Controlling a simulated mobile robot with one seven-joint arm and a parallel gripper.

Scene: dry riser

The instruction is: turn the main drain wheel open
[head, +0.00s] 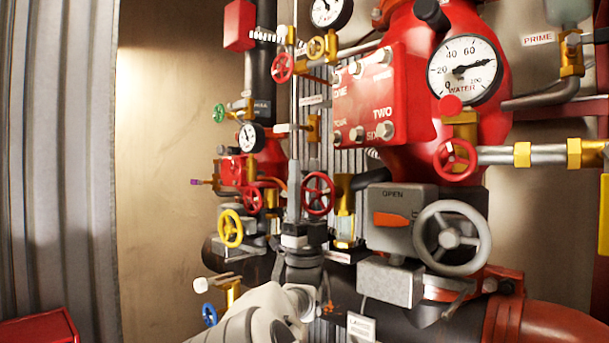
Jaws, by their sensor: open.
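Several handwheels show, and I cannot read which label names the main drain. A red wheel (318,193) stands upright in the middle, just above my gripper (304,218). My gripper is seen from behind at the end of my pale arm. It is open, but its fingertips are hard to make out against the pipes. I cannot tell whether it touches the red wheel. A yellow wheel (230,228) and a smaller red wheel (253,200) are to its left. A large grey wheel (452,238) is to its right, on a grey box marked OPEN with an orange pointer.
A red numbered box (378,97) and a water gauge (465,70) are at upper right. Another red wheel (456,160) sits below the gauge. A blue wheel (209,315) is low beside my arm. Pipes crowd the middle; the bare wall (165,140) is at left.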

